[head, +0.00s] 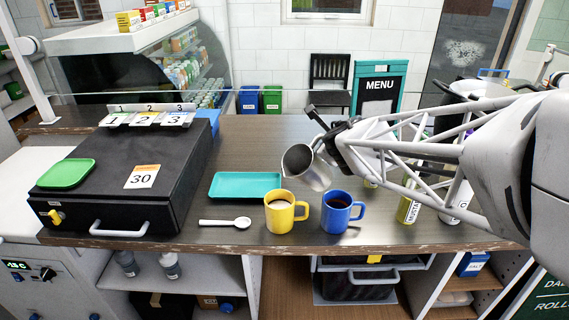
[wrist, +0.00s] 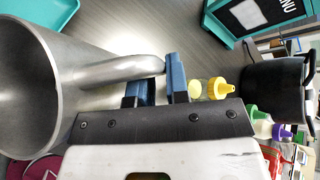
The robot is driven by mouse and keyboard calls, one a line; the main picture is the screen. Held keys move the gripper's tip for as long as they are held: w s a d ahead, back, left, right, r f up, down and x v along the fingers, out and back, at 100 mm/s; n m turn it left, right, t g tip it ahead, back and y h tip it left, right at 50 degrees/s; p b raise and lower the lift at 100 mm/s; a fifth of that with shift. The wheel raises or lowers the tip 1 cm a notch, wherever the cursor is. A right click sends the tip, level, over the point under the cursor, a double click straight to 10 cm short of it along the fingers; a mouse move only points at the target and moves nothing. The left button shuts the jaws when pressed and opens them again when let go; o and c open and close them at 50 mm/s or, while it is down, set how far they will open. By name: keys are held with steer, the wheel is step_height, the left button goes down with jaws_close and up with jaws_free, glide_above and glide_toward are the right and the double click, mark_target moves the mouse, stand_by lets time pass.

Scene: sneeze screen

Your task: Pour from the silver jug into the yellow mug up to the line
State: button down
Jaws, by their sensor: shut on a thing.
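My gripper (head: 324,142) is shut on the handle of the silver jug (head: 313,174) and holds it above the counter, behind the mugs. The jug leans left, its mouth facing up and left. In the wrist view the jug (wrist: 92,75) fills the left side, its handle between my blue finger pads (wrist: 157,84). No stream shows from it. The yellow mug (head: 280,221) stands upright at the front, below and left of the jug, with pale contents inside. Its line cannot be made out. The blue mug (head: 336,222), holding dark liquid, stands right of it.
A white spoon (head: 225,223) and a teal tray (head: 216,185) lie left of the yellow mug. A black case (head: 105,195) stands farther left. Several bottles, including a mustard bottle (head: 408,208), stand right under my arm. A menu board (head: 378,95) stands behind the counter.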

steer(key=shift+w+d+f+m+g, duration=0.15)
steer(key=shift+d+f+m+g, duration=0.05)
steer(key=shift+m+g, duration=0.1)
steer(key=shift+w+d+r+m+g+y, duration=0.1)
steer(key=shift+r+m+g+y, duration=0.3)
steer(key=shift+g+y, duration=0.25)
stand_by(0.5)
steer(key=shift+r+y, duration=0.15)
steer(key=shift+y, duration=0.1)
steer(key=shift+r+m+g, duration=0.1)
steer(key=shift+m+g, duration=0.15)
steer(key=shift+m, duration=0.05)
stand_by(0.4)
steer(key=shift+s+a+m+g+y, duration=0.2)
steer(key=shift+m+g+y, duration=0.5)
steer(key=shift+g+y, duration=0.15)
